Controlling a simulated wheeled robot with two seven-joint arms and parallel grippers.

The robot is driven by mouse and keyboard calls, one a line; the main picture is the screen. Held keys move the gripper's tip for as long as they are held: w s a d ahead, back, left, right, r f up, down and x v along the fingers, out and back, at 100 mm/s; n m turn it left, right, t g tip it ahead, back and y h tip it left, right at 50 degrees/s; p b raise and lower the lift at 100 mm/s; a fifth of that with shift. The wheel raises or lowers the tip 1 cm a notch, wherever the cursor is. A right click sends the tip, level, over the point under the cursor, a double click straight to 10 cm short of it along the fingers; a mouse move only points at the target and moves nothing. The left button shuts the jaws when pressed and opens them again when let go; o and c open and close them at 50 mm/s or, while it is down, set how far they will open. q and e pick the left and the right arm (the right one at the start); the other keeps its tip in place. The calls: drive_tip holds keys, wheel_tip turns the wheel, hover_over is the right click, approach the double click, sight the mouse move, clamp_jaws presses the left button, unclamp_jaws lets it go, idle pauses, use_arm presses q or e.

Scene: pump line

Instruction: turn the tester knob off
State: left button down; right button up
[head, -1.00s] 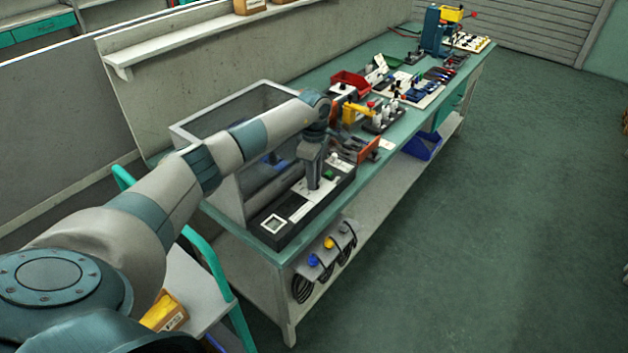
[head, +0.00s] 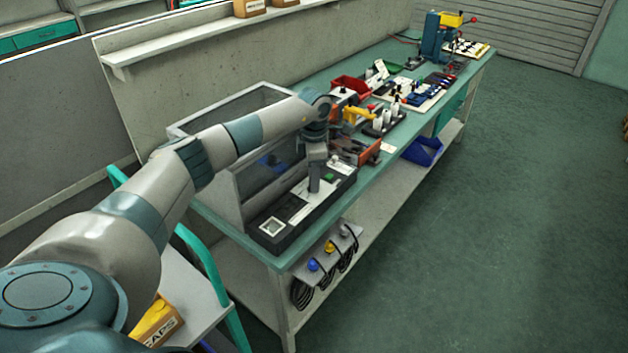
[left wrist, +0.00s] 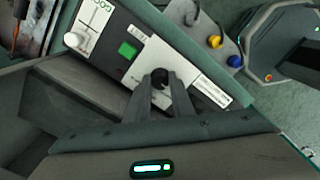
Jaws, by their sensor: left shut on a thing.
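The tester (head: 279,235) is a low dark box at the near end of the green bench, with white label plates, a pale square window and a green button (head: 329,177). The button also shows in the left wrist view (left wrist: 127,48). My left gripper (head: 314,188) points straight down onto the tester's top. In the left wrist view its fingers (left wrist: 160,82) are closed around the small black tester knob (left wrist: 159,80) on a white plate. The fingers hide most of the knob, so its pointer setting cannot be read. My right gripper is in neither view.
A clear-walled enclosure (head: 236,187) stands right behind the tester. Blue, yellow and grey plugs (head: 330,247) hang at the bench front.

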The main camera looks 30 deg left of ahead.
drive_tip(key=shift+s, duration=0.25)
use_arm(q)
drive_tip(key=c, duration=1.5)
unclamp_jaws()
drive_tip(key=shift+c, duration=0.2)
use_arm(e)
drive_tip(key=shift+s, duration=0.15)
use_arm(q)
drive_tip(key=shift+r, duration=0.15)
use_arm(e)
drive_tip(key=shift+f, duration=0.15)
use_arm(q)
drive_tip(key=shift+r, duration=0.6)
wheel_tip(320, 180, up, 16)
drive_tip(key=b, duration=0.4)
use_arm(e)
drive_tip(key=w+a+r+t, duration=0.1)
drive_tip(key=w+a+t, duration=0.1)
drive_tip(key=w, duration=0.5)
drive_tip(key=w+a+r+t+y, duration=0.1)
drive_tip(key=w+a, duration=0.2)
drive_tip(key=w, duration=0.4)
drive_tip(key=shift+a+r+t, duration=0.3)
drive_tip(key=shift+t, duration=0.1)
